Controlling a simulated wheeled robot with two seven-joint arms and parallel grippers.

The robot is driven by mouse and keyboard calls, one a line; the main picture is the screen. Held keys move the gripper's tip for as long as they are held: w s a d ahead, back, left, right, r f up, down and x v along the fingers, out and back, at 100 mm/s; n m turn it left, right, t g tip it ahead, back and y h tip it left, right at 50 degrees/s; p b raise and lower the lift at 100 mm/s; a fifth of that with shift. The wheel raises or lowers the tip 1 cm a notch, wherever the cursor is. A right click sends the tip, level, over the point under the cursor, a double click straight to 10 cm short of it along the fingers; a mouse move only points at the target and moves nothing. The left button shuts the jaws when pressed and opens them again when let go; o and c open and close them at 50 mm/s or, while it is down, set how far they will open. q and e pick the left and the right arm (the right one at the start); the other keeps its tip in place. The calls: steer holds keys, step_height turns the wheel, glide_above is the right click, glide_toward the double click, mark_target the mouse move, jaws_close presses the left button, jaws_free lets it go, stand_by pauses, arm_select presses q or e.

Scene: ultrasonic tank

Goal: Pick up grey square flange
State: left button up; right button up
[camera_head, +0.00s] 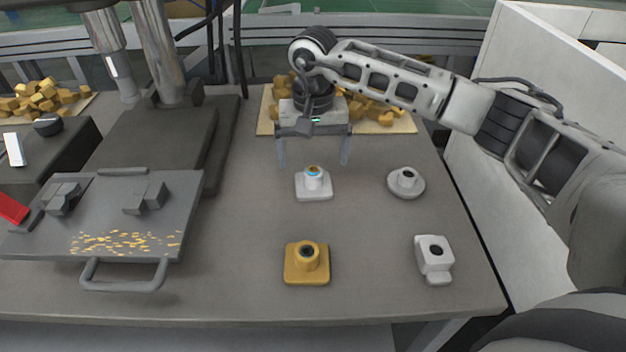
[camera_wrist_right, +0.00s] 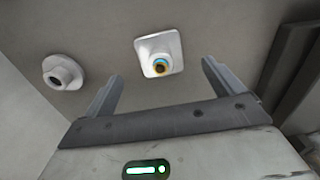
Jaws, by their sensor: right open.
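A light grey square flange (camera_head: 314,190), with a round hub and a blue ring and yellowish centre at its top, sits upright on the table in the head view. It also shows in the right wrist view (camera_wrist_right: 150,44), ahead of the fingertips. My right gripper (camera_head: 314,160) is open and points down, above and slightly behind the flange. In the right wrist view my right gripper (camera_wrist_right: 162,70) has nothing between its fingers, and the flange lies roughly in line with the gap. My left gripper is not in view.
A round grey flange (camera_head: 406,184) stands to the right. A yellow square flange (camera_head: 306,272) and a white blocky part (camera_head: 434,262) stand nearer the front. A dark tray (camera_head: 190,215) with a handle is at left. Yellow blocks (camera_head: 370,112) lie behind my gripper.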

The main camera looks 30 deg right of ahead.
mark_target(313, 168)
steer(key=shift+w+d+f+p, duration=0.15)
steer(key=shift+f+p, duration=0.15)
steer(key=shift+f, duration=1.35)
steer(key=shift+w+f+p, duration=0.1)
steer(key=shift+f+p, duration=0.2)
steer(key=shift+f, duration=1.3)
steer(key=c, duration=1.2)
